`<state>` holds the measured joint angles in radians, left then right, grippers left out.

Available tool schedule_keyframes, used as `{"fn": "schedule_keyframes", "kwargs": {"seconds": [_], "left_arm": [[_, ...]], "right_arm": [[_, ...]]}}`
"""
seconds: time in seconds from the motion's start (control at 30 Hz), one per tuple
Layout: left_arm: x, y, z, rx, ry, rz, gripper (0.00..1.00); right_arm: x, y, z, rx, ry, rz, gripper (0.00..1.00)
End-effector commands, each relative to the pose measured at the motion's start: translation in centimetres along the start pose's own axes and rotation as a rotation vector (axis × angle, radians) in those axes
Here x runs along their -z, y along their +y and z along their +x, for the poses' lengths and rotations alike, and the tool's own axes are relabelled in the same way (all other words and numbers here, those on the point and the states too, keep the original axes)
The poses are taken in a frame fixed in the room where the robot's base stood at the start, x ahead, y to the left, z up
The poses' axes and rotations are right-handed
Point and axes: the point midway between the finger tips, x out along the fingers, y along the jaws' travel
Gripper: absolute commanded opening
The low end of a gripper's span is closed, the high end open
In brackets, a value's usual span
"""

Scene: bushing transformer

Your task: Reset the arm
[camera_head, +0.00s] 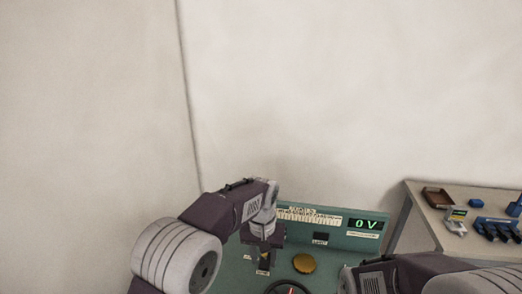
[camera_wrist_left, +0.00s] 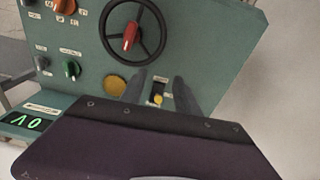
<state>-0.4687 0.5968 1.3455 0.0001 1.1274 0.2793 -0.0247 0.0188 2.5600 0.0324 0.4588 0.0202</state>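My left gripper (camera_wrist_left: 159,82) shows at the panel in the left wrist view. Its two grey fingers are apart, one on each side of a small black switch with a yellow tip (camera_wrist_left: 158,98). I cannot tell whether the fingers touch it. In the head view the left gripper (camera_head: 264,258) points down at the green control panel (camera_head: 338,252), left of a round yellow button (camera_head: 304,263). The button (camera_wrist_left: 115,85) also shows in the left wrist view. My right arm (camera_head: 385,277) enters at the lower right; its gripper is out of view.
The panel has a black handwheel (camera_wrist_left: 133,45) with a red handle, an orange knob (camera_wrist_left: 65,5), a green knob (camera_wrist_left: 72,69) and a display (camera_head: 366,224) reading 0 V. A table (camera_head: 425,215) with a brown tray (camera_head: 438,198) and blue items stands right. Walls are behind.

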Motion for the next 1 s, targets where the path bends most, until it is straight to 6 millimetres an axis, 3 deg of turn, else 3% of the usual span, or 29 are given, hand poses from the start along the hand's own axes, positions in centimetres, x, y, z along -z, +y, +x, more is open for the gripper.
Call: {"fn": "schedule_keyframes", "kwargs": {"seconds": [0.03, 0.1, 0.17, 0.3, 0.4, 0.53, 0.6, 0.7, 1.0], "left_arm": [[-1.0, -3.3, 0.2, 0.004, -0.002, -0.067, 0.38], [-3.1, -7.3, 0.3, 0.008, -0.004, -0.147, 0.38], [-5.3, -10.2, 0.8, 0.010, -0.003, -0.204, 0.38], [-12.2, -15.1, 3.3, 0.013, 0.000, -0.302, 0.38], [-17.5, -16.4, 5.6, 0.015, -0.001, -0.324, 0.38], [-22.2, -16.0, 8.0, 0.015, -0.017, -0.278, 0.38], [-23.1, -15.8, 9.0, 0.015, -0.009, -0.247, 0.38], [-21.7, -16.1, 8.9, 0.019, 0.042, -0.216, 0.38], [-21.7, -16.0, 8.9, 0.019, 0.039, -0.211, 0.38]], "right_arm": [[-0.1, 0.0, 1.3, 0.000, 0.000, 0.000, 0.82], [-0.2, 0.0, 2.1, 0.000, 0.000, 0.000, 0.82], [-0.3, 0.1, 2.6, 0.000, 0.000, 0.000, 0.82], [-0.4, 0.1, 3.9, 0.000, 0.000, 0.000, 0.82], [-0.5, 0.1, 4.3, 0.000, 0.000, 0.000, 0.82], [-0.4, 0.1, 4.0, 0.000, 0.000, 0.000, 0.82], [-0.4, 0.1, 4.0, 0.000, 0.000, 0.000, 0.82], [-0.4, 0.1, 4.0, 0.000, 0.000, 0.000, 0.82], [-0.4, 0.1, 4.0, 0.000, 0.000, 0.000, 0.82]]}}
